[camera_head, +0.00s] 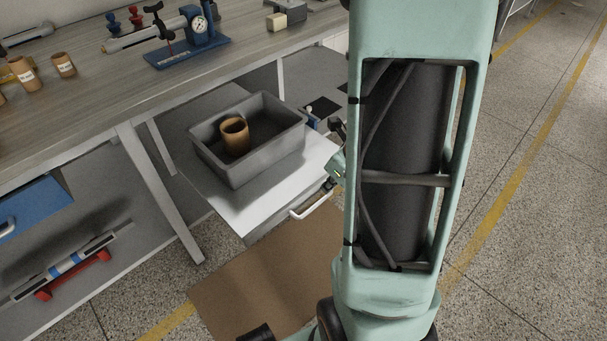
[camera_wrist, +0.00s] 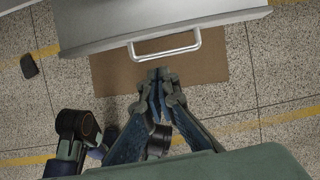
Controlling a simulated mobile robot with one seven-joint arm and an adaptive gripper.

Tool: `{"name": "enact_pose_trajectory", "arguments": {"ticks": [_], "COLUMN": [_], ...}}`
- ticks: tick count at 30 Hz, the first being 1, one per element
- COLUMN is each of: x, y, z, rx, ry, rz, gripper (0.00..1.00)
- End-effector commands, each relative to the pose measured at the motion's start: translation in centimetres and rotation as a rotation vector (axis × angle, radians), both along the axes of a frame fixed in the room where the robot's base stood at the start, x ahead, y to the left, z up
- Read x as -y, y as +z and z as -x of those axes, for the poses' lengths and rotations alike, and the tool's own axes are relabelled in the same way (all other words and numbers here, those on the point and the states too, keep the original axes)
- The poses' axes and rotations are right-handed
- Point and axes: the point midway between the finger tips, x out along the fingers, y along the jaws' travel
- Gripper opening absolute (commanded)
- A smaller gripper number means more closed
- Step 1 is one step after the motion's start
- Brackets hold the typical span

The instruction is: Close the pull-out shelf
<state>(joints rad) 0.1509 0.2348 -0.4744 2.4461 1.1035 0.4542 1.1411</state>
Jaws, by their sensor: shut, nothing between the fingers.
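The pull-out shelf (camera_head: 257,212) is extended from under the workbench in the head view, with a white top and a pale handle (camera_head: 311,204) on its front. In the wrist view the shelf front (camera_wrist: 200,22) spans the top, and its handle (camera_wrist: 165,48) hangs just ahead of my gripper (camera_wrist: 160,76). My gripper's fingertips are together and hold nothing. They point at the handle's middle; I cannot tell whether they touch it. In the head view my arm hides most of the gripper.
A grey bin (camera_head: 240,171) holding a brown cup (camera_head: 235,134) stands on the shelf. The workbench (camera_head: 100,100) carries a blue-based gauge device (camera_head: 187,47) and brown containers (camera_head: 64,66). A table leg (camera_head: 160,190) stands left of the shelf. A brown mat (camera_head: 262,285) lies on the floor.

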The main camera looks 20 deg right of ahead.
Motion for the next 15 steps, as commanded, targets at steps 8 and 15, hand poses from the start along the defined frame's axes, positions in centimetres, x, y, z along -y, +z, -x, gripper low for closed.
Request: {"name": "enact_pose_trajectory", "arguments": {"ticks": [8, 15], "x": [-1.2, -1.7], "y": [-3.1, -7.0], "z": [0.7, -0.7], "rx": [-0.03, -0.031], "ry": [-0.041, -0.039], "rz": [-0.047, -0.046], "gripper": [0.0, 0.0]}}
